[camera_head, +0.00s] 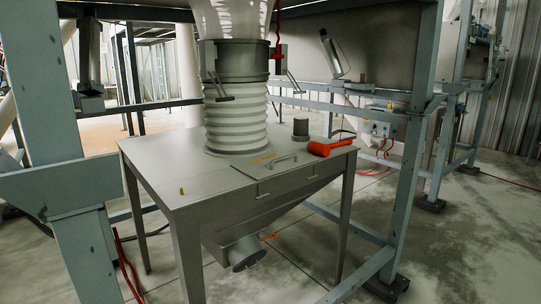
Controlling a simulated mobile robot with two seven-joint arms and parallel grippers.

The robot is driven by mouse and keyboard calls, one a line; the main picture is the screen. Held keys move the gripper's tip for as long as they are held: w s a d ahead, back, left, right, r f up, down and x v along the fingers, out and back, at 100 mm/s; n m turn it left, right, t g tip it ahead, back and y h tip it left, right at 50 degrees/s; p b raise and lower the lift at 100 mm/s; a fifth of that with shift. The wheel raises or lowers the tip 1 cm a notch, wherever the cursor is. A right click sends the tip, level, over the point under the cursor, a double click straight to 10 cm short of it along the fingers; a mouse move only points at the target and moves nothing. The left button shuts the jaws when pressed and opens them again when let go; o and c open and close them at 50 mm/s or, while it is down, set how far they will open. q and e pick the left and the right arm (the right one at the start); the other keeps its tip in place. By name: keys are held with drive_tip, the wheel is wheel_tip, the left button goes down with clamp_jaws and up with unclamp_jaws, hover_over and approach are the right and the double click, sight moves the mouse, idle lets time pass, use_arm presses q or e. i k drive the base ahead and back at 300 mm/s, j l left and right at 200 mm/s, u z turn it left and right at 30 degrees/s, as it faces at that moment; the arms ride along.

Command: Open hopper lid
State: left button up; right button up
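The hopper (248,213) is a grey metal box on legs with a flat top and a sloping underside. Its lid (262,171) is a flat panel in the front right part of the top. It lies flush and looks closed. A small bar handle (283,161) stands on it. Two small latch-like fittings (263,192) sit at the front edge; whether they are fastened is too small to tell. Neither of my grippers shows in the head view.
A ribbed white sleeve (236,124) under a grey clamped collar (235,56) rises from the hopper top. A red mallet (330,147) lies at the top's right edge, near a grey stub (301,129). Blue-grey frame posts (409,165) flank the hopper. A round outlet (245,256) sticks out below.

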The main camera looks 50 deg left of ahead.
sight(261, 168)
drive_tip(key=i+u, duration=0.6)
drive_tip(key=u, duration=0.2)
drive_tip(key=i+u, duration=0.35)
drive_tip(key=k+l, duration=0.05)
